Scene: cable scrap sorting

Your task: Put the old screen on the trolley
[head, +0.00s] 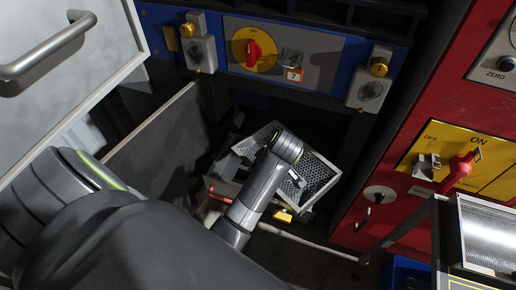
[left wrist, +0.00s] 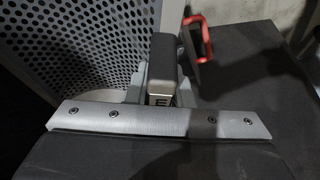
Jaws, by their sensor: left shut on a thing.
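The old screen (head: 318,178) is a grey perforated metal piece, low in the dark bay under the blue panel. It also shows at the left of the left wrist view (left wrist: 95,35), its holes clear. My left arm reaches in from the lower left, and my left gripper (head: 294,181) is at the screen, shut on it. In the left wrist view a dark gripper finger (left wrist: 165,65) stands beside the perforated sheet. The exact grip contact is hidden. My right gripper is not in view.
A red handle (head: 221,193) lies left of my forearm and shows in the left wrist view (left wrist: 197,40). A blue panel with a red rotary switch (head: 254,52) is above. A red cabinet (head: 435,100) stands right. A frame with a bright ribbed plate (head: 488,232) is lower right.

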